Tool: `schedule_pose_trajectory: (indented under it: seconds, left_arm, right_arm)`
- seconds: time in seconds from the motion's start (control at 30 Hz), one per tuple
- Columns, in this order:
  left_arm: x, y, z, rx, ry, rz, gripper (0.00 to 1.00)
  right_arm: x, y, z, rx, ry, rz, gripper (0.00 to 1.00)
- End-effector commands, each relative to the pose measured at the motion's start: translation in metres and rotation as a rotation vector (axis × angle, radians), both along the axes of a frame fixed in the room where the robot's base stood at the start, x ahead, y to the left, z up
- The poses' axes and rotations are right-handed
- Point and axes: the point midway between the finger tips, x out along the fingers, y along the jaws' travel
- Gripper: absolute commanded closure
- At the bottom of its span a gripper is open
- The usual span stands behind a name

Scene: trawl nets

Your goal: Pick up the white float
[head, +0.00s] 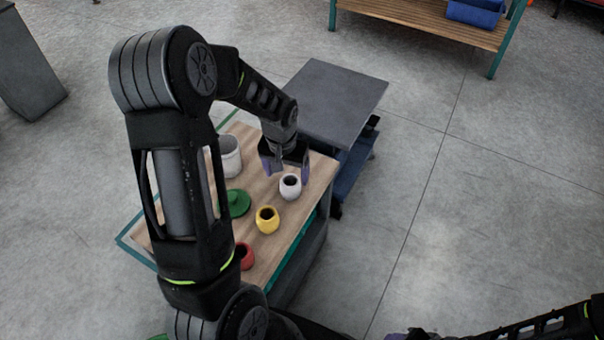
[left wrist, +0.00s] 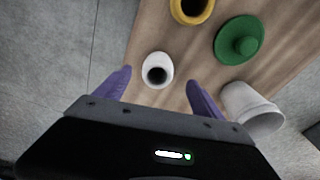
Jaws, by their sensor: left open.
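The white float (head: 290,187) is a small rounded piece with a dark hole in its top. It stands upright on the wooden table near its right end. In the left wrist view the white float (left wrist: 157,70) lies between and just beyond the two purple fingertips. My left gripper (head: 288,172) is open and empty, just above and behind the float in the head view; its fingers also show in the left wrist view (left wrist: 158,82). I see no clear contact with the float. Of my right arm, only part shows at the lower right, and its fingers are not clear.
A yellow float (head: 267,219), a green knobbed disc (head: 238,203), a red float (head: 245,255) and a white cup-like container (head: 230,158) share the wooden table (head: 287,240). A grey-topped cart (head: 335,100) stands behind it. Open floor lies to the right.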

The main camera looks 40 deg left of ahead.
Motion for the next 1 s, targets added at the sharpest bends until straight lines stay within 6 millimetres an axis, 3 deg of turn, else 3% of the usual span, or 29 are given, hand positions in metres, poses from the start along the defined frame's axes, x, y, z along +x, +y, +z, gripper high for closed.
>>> schedule_pose_trajectory:
  seconds: [0.37, 0.67, 1.0]
  left_arm:
    - [0.000, 0.000, 0.000, 0.000, 0.000, 0.000, 0.21]
    - [0.003, 0.001, -0.025, -0.001, 0.002, 0.000, 0.21]
    - [0.003, 0.001, -0.028, 0.000, 0.001, 0.000, 0.21]
  right_arm:
    - [-0.001, 0.000, 0.000, 0.000, 0.002, 0.001, 0.49]
    - [-0.001, 0.000, -0.004, 0.000, 0.001, 0.000, 0.49]
    - [-0.001, 0.000, -0.004, 0.000, 0.001, 0.000, 0.49]
